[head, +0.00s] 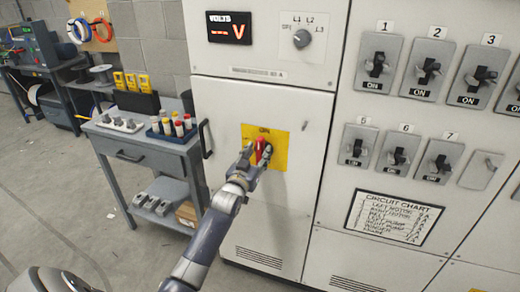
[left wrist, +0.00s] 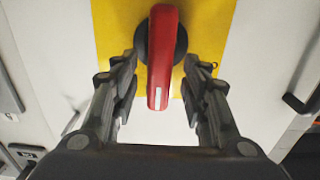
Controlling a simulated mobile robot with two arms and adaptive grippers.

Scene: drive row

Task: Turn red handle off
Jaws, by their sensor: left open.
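The red handle (head: 261,147) sits on a yellow plate (head: 280,152) on the grey-white cabinet door. In the left wrist view the red handle (left wrist: 162,60) hangs nearly straight down from its dark round hub, with the yellow plate (left wrist: 215,25) behind it. My left gripper (head: 259,156) is at the handle in the head view. In the left wrist view my left gripper (left wrist: 160,98) is open, one finger on each side of the handle with a gap on both sides. The word on the plate reads "ON" above the handle. My right gripper is not in view.
Numbered breaker switches (head: 428,69) and a circuit chart (head: 393,217) are on the cabinet to the right. A volts display (head: 229,28) is above. Open floor lies at lower left.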

